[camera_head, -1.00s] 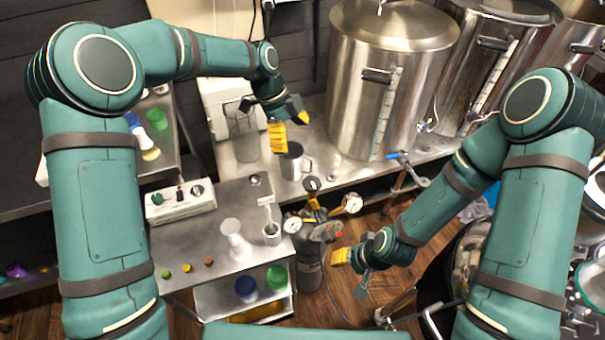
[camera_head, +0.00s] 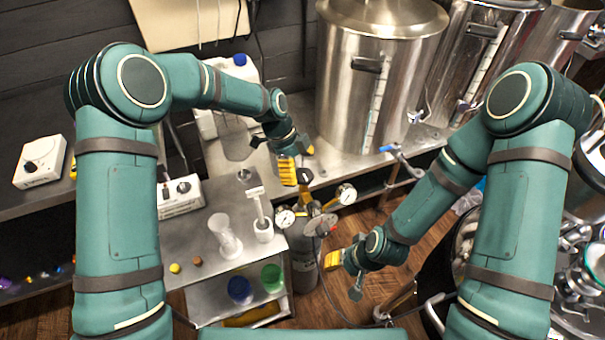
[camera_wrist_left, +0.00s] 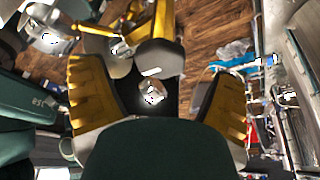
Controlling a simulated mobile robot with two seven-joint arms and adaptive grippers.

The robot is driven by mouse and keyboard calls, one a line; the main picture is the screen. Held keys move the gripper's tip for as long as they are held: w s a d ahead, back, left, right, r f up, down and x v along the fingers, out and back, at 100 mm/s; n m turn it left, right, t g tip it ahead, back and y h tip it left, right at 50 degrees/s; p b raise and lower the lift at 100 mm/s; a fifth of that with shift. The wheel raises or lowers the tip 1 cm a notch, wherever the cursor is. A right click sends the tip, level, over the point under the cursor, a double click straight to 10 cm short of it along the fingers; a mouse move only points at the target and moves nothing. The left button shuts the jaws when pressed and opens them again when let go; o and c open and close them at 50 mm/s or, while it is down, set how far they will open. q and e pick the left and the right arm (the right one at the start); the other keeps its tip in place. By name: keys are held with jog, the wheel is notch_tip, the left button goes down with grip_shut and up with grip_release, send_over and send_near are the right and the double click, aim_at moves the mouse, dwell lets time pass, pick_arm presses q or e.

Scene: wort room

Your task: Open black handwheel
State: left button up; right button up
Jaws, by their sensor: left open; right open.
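The black handwheel (camera_head: 305,175) sits on top of a grey gas cylinder (camera_head: 304,268) at the front edge of the steel bench. My left gripper (camera_head: 297,160) is open, its yellow fingers close to the handwheel in the head view. In the left wrist view the handwheel (camera_wrist_left: 171,101) shows as a dark disc with a shiny centre, between the two open yellow fingers and partly hidden by the gripper body. Whether the fingers touch it cannot be told. My right gripper (camera_head: 343,272) is open and empty, low beside the cylinder.
Pressure gauges (camera_head: 346,194) and yellow valve parts (camera_wrist_left: 160,30) crowd the cylinder top. A large steel kettle (camera_head: 345,95) stands behind. A blue-handled tap (camera_head: 390,148) is to the right. A small table (camera_head: 183,240) with a glass cylinder (camera_head: 225,237) stands left.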

pick_arm(q)
jog(key=shift+x, duration=1.15)
jog(key=c, duration=1.3)
